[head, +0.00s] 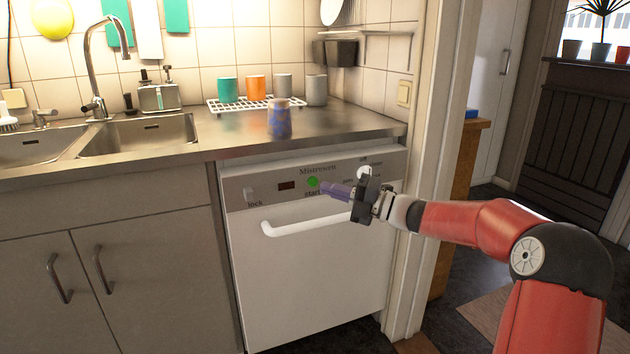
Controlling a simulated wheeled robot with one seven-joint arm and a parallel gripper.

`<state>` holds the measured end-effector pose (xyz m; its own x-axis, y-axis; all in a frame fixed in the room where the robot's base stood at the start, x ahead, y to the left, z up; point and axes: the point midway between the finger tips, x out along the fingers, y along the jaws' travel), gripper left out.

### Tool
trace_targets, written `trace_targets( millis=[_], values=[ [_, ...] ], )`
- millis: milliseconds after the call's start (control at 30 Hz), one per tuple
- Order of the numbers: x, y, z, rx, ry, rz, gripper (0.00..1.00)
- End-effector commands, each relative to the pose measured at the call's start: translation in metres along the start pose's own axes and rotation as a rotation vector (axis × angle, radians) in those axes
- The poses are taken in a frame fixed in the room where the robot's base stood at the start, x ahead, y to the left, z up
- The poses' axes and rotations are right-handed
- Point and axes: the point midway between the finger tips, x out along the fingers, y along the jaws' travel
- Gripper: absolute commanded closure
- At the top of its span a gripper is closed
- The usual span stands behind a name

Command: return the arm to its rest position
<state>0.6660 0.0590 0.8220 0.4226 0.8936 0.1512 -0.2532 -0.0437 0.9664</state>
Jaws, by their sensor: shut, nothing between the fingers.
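My red arm reaches in from the right in the head view. My gripper (340,190) is shut and empty, with its fingers pointing left, in front of the dishwasher's control panel. The dishwasher (310,270) has a white front that is closed, with a white bar handle (305,225) below the panel. A green start button (313,182) shows just left of the fingertips. I cannot tell whether the fingertips touch the panel.
A bluish cup (279,119) stands near the counter's front edge. Several cups stand on and beside a white rack (232,106) behind it. A double sink (140,137) is at left. A white door frame (437,130) rises close to my arm. Floor at right is open.

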Motion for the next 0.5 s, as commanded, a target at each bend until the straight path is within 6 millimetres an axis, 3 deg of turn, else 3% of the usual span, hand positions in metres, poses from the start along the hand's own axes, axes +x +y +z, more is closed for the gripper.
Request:
trace_targets(
  millis=[133,267,367,500],
  values=[
    [0.02,-0.005,-0.052,-0.258,0.143,-0.149,1.0],
    [0.023,-0.017,-0.122,-0.677,0.392,-0.33,1.0],
    [0.007,-0.023,-0.17,-1.017,0.623,-0.426,1.0],
    [-0.031,-0.023,-0.223,-1.47,0.977,-0.479,1.0]
  ],
)
